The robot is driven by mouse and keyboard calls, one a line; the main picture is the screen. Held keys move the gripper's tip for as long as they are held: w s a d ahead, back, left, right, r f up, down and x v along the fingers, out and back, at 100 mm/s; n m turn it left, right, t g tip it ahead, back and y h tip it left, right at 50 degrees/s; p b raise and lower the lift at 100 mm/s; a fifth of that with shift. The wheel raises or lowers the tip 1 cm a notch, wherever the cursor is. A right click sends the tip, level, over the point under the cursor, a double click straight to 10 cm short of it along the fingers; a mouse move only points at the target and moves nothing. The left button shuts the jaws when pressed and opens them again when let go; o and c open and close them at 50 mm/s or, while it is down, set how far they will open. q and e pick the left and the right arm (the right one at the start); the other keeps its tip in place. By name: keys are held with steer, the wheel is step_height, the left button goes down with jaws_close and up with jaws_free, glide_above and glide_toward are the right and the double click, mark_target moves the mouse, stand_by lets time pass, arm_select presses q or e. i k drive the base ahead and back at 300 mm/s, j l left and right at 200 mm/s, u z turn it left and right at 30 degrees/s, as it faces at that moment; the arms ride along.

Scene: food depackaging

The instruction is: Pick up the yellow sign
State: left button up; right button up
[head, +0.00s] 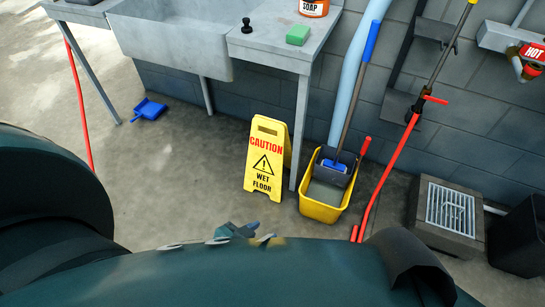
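The yellow sign (266,158) stands upright as a folded A-frame on the concrete floor, near the middle of the head view. Its front reads "CAUTION WET FLOOR" with a warning triangle, and a handle slot is at its top. Small parts of my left gripper (238,231) show over the edge of my dark green arm, below the sign in the picture and apart from it. Most of that gripper is hidden, so I cannot tell its opening. My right gripper is not visible.
A yellow mop bucket (322,205) with a blue-handled tool stands just right of the sign. A metal sink table (270,48) is behind, one leg close to the sign. Floor left of the sign is clear.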

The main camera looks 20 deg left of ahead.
mark_target(270, 148)
steer(key=i+j+u, duration=0.15)
steer(key=i, duration=1.3)
